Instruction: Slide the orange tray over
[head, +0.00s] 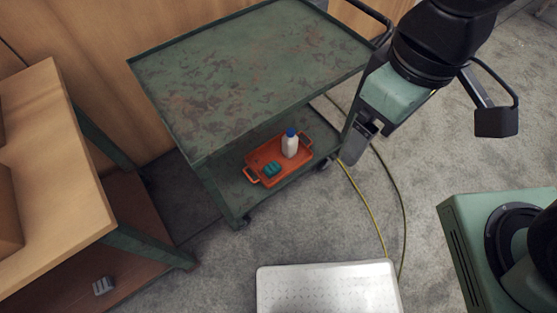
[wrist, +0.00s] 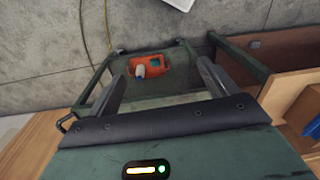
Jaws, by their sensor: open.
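The orange tray (head: 273,157) lies on the lower shelf of a green cart. It has a handle at each end and holds a white bottle (head: 290,147) with a blue cap and a small teal object (head: 271,169). My gripper (head: 357,145) is open and empty, to the right of the cart in the head view and apart from the tray. In the wrist view the tray (wrist: 165,62) shows beyond and between my two open fingers (wrist: 162,70), with the bottle (wrist: 140,71) on it.
The green cart's worn upper shelf (head: 250,75) overhangs the lower shelf (head: 232,187). A wooden bench (head: 50,160) stands at left. A white perforated panel (head: 327,288) is in front.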

